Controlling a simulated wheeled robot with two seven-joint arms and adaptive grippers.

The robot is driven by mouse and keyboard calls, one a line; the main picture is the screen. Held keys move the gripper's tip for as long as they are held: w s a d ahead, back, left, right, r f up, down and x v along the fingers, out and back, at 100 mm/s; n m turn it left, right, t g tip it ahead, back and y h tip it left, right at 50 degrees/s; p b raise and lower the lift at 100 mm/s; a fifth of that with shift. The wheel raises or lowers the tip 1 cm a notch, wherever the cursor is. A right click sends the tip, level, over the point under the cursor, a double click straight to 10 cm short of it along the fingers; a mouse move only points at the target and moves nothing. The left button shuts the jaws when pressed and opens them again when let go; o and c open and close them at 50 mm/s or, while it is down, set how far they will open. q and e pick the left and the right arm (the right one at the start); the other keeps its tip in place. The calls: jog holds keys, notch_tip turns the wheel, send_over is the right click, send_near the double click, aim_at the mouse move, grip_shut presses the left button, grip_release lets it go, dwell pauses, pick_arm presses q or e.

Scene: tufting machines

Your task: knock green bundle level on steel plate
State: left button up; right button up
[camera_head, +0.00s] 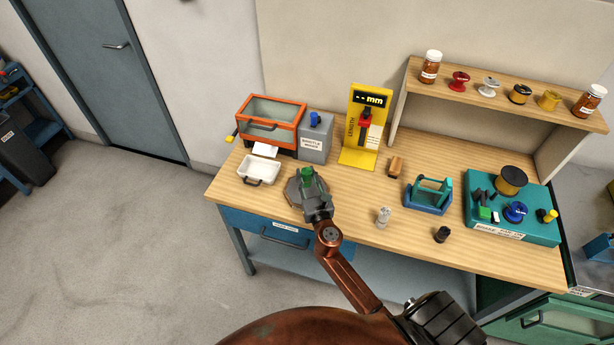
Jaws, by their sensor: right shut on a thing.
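My right gripper (310,186) is over the front left part of the wooden bench and is shut on the small green bundle (307,174). A round grey-brown plate (292,194) lies on the bench directly under the gripper and mostly hidden by it; it appears to be the steel plate. I cannot tell whether the bundle touches the plate or is held just above it. My left gripper is not in view.
A white tray (258,170) and an orange-framed machine (270,120) stand to the left. Behind are a grey box (315,145) and a yellow length gauge (355,160). A clear jar (383,217), a blue-teal holder (428,197) and a teal board (540,228) are to the right.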

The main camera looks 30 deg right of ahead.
aim_at(306, 171)
jog(key=shift+f, duration=0.1)
dwell(0.4)
notch_tip(306, 171, down, 4)
jog(key=b, duration=0.3)
jog(key=shift+r, duration=0.2)
notch_tip(306, 171, up, 3)
jog(key=p, duration=0.2)
jog(key=shift+p, duration=0.35)
jog(key=shift+c, duration=0.6)
jog(key=shift+r+p, duration=0.35)
jog(key=shift+f, duration=0.1)
notch_tip(306, 171, up, 4)
jog(key=p, duration=0.4)
